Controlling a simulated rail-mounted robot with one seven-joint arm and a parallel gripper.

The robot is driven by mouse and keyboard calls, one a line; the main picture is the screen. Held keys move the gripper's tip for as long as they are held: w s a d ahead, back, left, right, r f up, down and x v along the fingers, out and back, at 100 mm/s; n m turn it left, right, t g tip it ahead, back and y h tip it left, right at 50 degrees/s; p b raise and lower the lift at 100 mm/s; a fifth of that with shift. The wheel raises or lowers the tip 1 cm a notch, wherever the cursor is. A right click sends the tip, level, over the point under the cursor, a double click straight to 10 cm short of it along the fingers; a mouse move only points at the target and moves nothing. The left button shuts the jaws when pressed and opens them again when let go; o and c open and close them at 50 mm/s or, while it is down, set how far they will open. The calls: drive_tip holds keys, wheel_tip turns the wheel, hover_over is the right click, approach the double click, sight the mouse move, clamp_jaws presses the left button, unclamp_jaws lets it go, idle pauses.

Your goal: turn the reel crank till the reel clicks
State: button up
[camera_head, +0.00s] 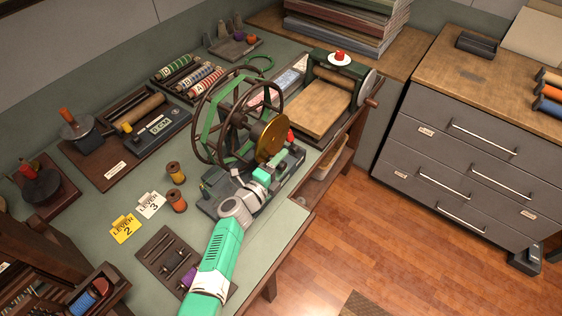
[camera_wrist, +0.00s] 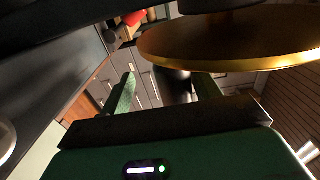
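The reel (camera_head: 210,120) stands on the table with dark spoked rims and green ribbon around it. Its brass disc (camera_head: 272,136) faces right; it fills the upper right of the wrist view (camera_wrist: 235,42). My gripper (camera_head: 278,160) is low beside the disc, over the reel's dark base. In the wrist view its two green fingers (camera_wrist: 165,88) stand apart. A dark rounded piece (camera_wrist: 172,82), perhaps the crank handle, shows between or beyond them, with a gap at the left finger. I cannot tell whether it touches the right finger. The crank arm is not clearly visible.
A press with a wooden bed (camera_head: 320,103) stands close right of the reel. Orange spools (camera_head: 176,201), lever cards (camera_head: 124,228) and a tool tray (camera_head: 167,256) lie to the left and front. Grey drawers (camera_head: 455,165) stand across open floor.

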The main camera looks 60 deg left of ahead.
drive_tip(key=shift+w+a+r, duration=0.1)
drive_tip(key=shift+r, duration=0.2)
drive_tip(key=shift+s+r+p, duration=0.2)
drive_tip(key=shift+s+p, duration=0.1)
drive_tip(key=shift+p, duration=0.15)
drive_tip(key=p+v, duration=0.5)
drive_tip(key=v, duration=0.3)
drive_tip(key=shift+f, duration=0.25)
drive_tip(key=shift+s, duration=0.15)
